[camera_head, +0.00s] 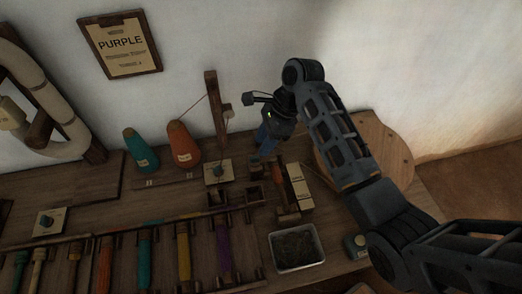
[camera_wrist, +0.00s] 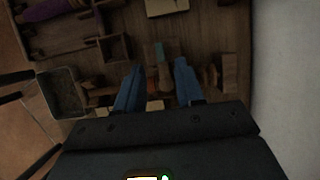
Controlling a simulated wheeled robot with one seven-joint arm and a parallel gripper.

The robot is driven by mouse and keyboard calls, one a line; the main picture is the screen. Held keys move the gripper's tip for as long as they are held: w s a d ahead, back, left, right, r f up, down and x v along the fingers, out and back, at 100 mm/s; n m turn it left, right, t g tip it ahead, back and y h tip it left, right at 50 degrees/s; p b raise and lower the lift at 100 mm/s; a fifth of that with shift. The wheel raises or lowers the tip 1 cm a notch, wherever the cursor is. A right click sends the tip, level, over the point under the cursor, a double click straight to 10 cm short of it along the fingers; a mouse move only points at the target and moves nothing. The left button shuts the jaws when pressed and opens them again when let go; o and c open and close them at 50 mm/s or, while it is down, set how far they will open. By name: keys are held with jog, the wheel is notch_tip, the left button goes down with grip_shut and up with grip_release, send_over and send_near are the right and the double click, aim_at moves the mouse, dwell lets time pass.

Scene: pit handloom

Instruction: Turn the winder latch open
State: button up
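The bobbin winder (camera_head: 282,190) appears to be the small wooden assembly with an orange part, on the bench below my gripper in the head view. I cannot clearly pick out its latch. My gripper (camera_head: 263,143) points down over the bench behind this assembly. In the wrist view my gripper (camera_wrist: 159,66) has its two blue fingers apart, with nothing held between them. A small teal-grey piece (camera_wrist: 159,53) shows just beyond the gap, between wooden blocks. I cannot tell whether it is the latch, or whether the fingers touch anything.
A wooden post (camera_head: 213,105) stands left of my gripper. Teal (camera_head: 141,151) and orange (camera_head: 183,143) yarn cones stand farther left. A round wooden board (camera_head: 385,145) lies right, behind my arm.

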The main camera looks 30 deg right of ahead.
aim_at(255, 157)
jog(key=x, duration=0.5)
jog(key=shift+a+f, duration=0.15)
jog(key=shift+f, duration=0.2)
jog(key=shift+c, duration=0.2)
grip_shut()
